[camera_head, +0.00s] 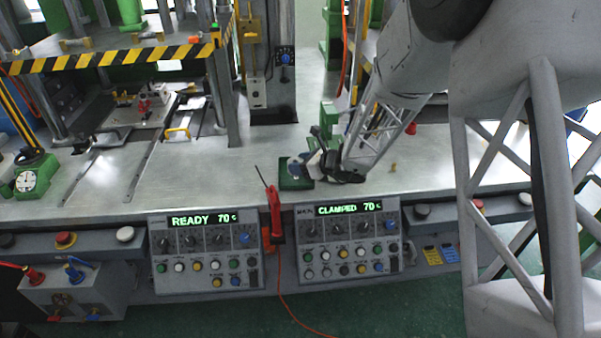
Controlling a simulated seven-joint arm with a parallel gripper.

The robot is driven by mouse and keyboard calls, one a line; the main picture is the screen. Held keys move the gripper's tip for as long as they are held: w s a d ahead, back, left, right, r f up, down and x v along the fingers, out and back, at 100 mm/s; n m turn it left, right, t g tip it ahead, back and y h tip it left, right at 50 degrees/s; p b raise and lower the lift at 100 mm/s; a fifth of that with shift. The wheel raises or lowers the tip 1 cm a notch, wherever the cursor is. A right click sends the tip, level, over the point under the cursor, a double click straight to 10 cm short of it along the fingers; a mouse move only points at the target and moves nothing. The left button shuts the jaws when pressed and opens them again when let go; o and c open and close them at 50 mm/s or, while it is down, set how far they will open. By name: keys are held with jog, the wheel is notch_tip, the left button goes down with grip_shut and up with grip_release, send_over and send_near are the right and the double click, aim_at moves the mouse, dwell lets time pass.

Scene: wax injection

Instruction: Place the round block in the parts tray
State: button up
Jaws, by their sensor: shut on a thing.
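A small dark green tray (293,183) lies on the metal bench near its front edge, and I take it to be the parts tray. My gripper (304,166) reaches in from the right and is low at the tray's right side, its fingers pointing left. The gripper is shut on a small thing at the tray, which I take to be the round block. The block is too small and too covered by the fingers for its shape to be told. I cannot tell whether it touches the tray floor.
A green fixture (328,116) stands just behind my gripper. Two control panels, one reading READY (206,248) and one reading CLAMPED (349,240), hang below the bench edge. A red-handled tool (275,212) is between them. The bench left of the tray is clear.

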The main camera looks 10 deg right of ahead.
jog(key=shift+f, duration=1.75)
jog(key=o, duration=0.7)
jog(key=shift+f, duration=0.1)
jog(key=shift+o, duration=0.2)
jog(key=shift+d, duration=0.1)
jog(key=shift+v, duration=6)
jog(key=shift+s, duration=0.1)
